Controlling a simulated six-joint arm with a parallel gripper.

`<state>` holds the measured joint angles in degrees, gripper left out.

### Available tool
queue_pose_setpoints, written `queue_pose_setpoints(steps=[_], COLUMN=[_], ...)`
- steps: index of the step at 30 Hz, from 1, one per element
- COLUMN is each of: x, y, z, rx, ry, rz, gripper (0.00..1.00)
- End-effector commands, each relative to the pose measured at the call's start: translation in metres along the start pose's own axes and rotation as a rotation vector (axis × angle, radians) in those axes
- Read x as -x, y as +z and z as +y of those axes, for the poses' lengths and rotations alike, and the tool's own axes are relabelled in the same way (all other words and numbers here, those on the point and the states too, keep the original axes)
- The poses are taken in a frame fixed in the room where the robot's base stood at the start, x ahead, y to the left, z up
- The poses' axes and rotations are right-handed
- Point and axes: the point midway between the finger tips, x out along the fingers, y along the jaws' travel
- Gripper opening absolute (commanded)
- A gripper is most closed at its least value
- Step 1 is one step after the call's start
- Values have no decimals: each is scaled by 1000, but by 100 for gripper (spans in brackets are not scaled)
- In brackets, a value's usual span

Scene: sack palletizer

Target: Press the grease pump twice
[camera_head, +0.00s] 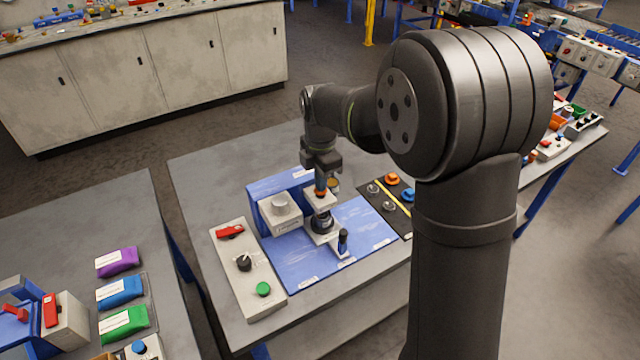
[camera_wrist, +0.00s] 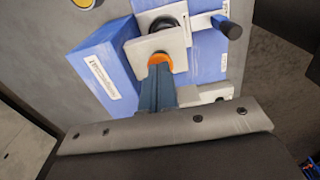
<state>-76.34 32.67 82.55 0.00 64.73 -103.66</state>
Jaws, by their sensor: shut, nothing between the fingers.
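My gripper (camera_head: 320,190) points down over a blue station; its blue fingers are together and empty. In the wrist view, the fingertips (camera_wrist: 158,70) are right at an orange cap (camera_wrist: 159,57) on a white block (camera_wrist: 155,45). The white block also shows in the head view (camera_head: 321,200), with the orange partly hidden by the fingers. I cannot tell whether the fingertips touch the cap. No label naming the grease pump is readable; the orange cap may be its top. A black round part (camera_head: 322,222) sits just in front of the block.
A black-handled lever (camera_head: 343,238) stands in front. A control box (camera_head: 248,268) with red, black and green controls lies left. A black board (camera_head: 385,200) with several knobs lies right.

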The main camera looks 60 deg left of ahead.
Motion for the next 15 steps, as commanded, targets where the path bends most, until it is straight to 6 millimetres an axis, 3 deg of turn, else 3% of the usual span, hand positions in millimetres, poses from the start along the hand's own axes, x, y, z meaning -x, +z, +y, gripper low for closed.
queue_pose_setpoints(steps=[15], x=[5], y=[0], z=[0], rx=[0], ry=[-2], rz=[1], gripper=[0])
